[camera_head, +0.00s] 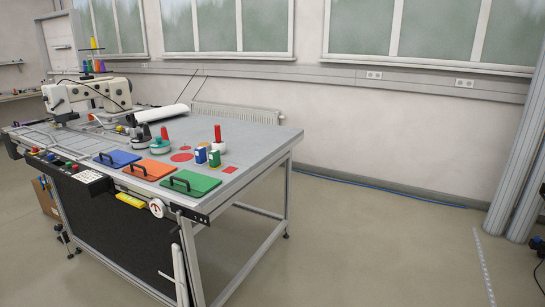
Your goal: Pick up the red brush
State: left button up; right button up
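I cannot tell for sure which thing is the red brush. An upright red piece (217,133) stands at a white round item on the right part of the worktable (255,143). Another upright red piece (165,133) stands on a green and white round base (160,144) further left. A darker upright item (139,131) on a similar base is beside it. All are small in the picture. Neither of my grippers is in view.
Blue (117,158), orange (149,169) and green (190,184) plates with black handles lie along the table's front. Two small boxes (201,154) stand behind them. A sewing machine (88,95) is at the back left. The floor (370,250) right of the table is clear.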

aim_at(217, 127)
jog(key=i+l+u, duration=0.3)
jog(key=i, duration=0.15)
jog(key=i+l+u, duration=0.3)
jog(key=i, duration=0.1)
